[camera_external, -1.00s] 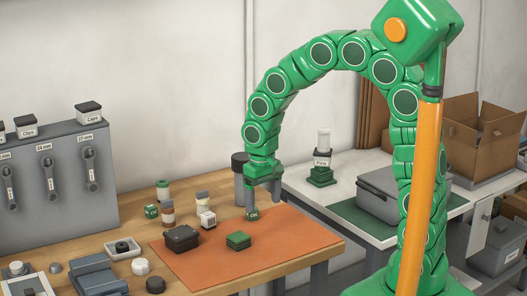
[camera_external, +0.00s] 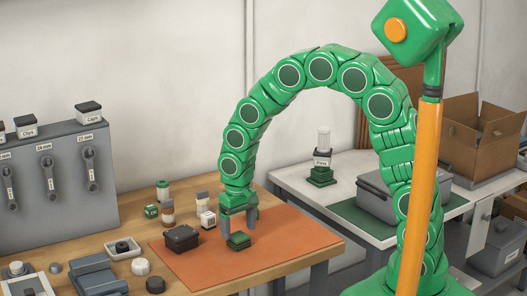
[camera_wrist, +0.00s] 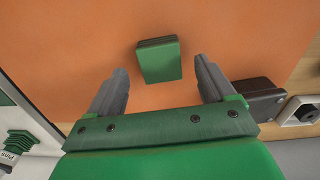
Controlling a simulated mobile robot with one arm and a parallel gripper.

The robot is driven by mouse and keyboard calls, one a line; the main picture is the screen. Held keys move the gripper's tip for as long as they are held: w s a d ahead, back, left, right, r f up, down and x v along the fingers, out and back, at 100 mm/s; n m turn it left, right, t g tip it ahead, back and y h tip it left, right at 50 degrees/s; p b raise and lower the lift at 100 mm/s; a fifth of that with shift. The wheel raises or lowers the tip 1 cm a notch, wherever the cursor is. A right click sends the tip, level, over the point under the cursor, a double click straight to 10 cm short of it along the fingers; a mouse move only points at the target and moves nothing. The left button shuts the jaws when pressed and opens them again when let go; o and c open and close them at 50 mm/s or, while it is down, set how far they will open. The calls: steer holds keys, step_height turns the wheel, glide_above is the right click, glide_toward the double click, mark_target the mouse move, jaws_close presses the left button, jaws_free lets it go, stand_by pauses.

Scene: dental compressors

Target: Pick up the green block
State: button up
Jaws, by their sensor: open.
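The green block (camera_external: 238,241) lies flat on the orange mat (camera_external: 290,243). In the wrist view the green block (camera_wrist: 159,62) sits centrally, just ahead of and between the fingertips. My gripper (camera_external: 240,233) is open and low over the mat, its two fingers on either side of the block in the external view. The wrist view shows my gripper (camera_wrist: 160,75) with its fingers wide apart and nothing held. I cannot tell the exact height of the fingertips above the mat, nor any contact with the block.
A dark lidded box (camera_external: 181,238) stands left of the block and shows right of the fingers in the wrist view (camera_wrist: 257,99). Several small containers, including a white one (camera_external: 208,220), stand behind it. The mat's right side is clear.

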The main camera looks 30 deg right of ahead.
mark_target(238, 236)
steer(key=shift+w+f, duration=0.1)
steer(key=shift+f, duration=1.75)
steer(key=c, duration=1.1)
steer(key=shift+c, duration=0.2)
